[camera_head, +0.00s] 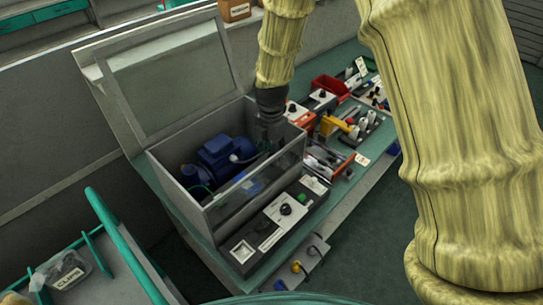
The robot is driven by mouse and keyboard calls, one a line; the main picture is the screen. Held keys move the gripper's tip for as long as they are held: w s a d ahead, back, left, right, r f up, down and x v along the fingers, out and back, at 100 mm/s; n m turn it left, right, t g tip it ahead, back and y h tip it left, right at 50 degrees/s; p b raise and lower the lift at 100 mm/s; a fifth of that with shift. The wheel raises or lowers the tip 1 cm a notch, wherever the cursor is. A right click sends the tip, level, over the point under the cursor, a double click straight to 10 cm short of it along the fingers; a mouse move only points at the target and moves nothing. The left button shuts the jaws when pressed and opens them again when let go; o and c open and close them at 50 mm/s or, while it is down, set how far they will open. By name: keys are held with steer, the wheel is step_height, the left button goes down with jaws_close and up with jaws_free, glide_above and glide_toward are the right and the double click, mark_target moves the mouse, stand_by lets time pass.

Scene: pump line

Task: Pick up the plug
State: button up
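My yellow-sleeved arm comes down from the top of the head view. Its dark end, my gripper (269,122), reaches into the back right corner of an open grey box (232,214). The fingertips are too dark and small to read, so I cannot tell whether they are open or shut. A blue pump (218,152) sits in the box, left of my gripper. I cannot make out a plug for certain; it may be hidden in the box or behind my gripper.
The box's windowed lid (172,78) stands raised behind it. A control strip with a black knob (286,210) runs along its front. A red bin (331,87), a yellow tool (334,125) and several small parts crowd the bench to the right.

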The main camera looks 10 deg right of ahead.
steer(key=shift+f, duration=1.1)
steer(key=c, duration=0.8)
steer(key=shift+r, duration=0.1)
